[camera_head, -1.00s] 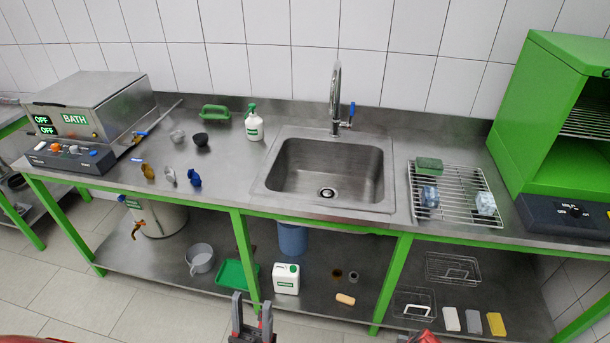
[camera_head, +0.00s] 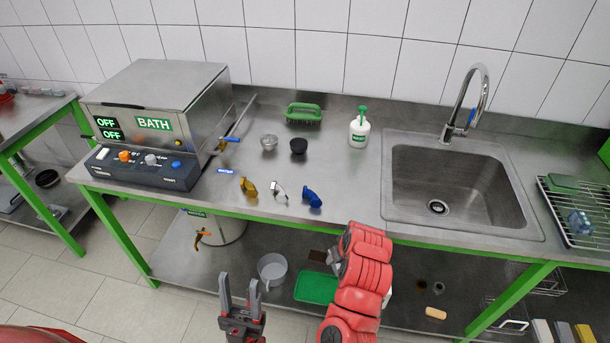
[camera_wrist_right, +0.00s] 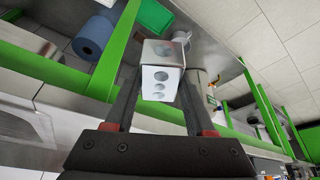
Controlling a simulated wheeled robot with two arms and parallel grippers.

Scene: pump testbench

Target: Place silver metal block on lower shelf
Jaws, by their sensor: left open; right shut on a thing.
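The silver metal block (camera_wrist_right: 161,76), a small box with round holes in its face, is held between the fingers of my right gripper (camera_wrist_right: 160,88) in the right wrist view. In the head view my right arm hides most of that gripper, and I cannot make out the block there. The lower shelf (camera_head: 182,268) is the grey metal surface under the counter. My left gripper (camera_head: 243,302) is open and empty, low in the head view in front of the lower shelf.
A grey pot (camera_head: 272,268) and a green tray (camera_head: 316,288) stand on the lower shelf; a sponge (camera_head: 435,314) lies farther right. Green table legs (camera_head: 115,235) and the counter's front rail bound the shelf. The bath device (camera_head: 150,130) and sink (camera_head: 450,190) are above.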

